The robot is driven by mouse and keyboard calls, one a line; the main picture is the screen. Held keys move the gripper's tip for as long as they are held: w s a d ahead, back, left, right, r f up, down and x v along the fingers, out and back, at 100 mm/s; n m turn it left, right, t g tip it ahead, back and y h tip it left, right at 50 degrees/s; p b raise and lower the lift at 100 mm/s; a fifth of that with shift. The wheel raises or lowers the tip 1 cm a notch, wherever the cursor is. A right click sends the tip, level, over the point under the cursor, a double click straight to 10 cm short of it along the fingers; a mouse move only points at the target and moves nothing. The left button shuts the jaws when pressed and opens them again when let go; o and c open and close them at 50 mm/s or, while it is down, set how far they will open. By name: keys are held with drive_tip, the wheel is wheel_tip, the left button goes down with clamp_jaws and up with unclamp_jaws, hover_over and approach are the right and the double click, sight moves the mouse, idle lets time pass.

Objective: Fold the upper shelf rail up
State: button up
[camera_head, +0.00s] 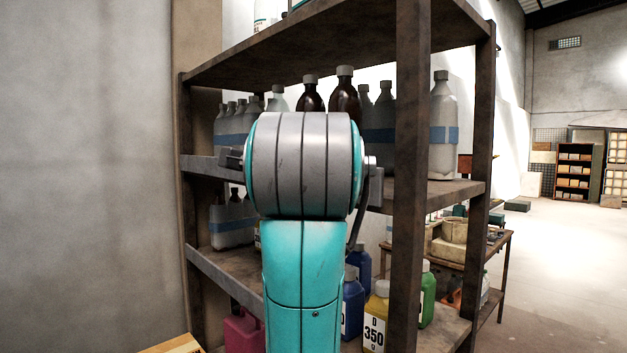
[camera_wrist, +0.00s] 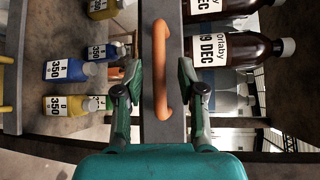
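The shelf rail (camera_wrist: 150,130) is a grey bar running up and down through the middle of the wrist view. An orange handle (camera_wrist: 160,75) is fixed along it. My gripper (camera_wrist: 160,90) is open, with one green finger on each side of the rail and handle. The fingers look apart from the handle; I cannot tell whether they touch the rail.
A rusty rack (camera_head: 412,150) holds brown bottles (camera_head: 345,92) and pale bottles on its middle shelf, and blue, yellow and green containers lower down. Its front post stands just right of my arm. A grey wall (camera_head: 90,170) is at left. Open floor (camera_head: 555,270) lies at right.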

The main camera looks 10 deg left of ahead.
drive_tip(key=v, duration=1)
drive_tip(key=shift+s, duration=0.15)
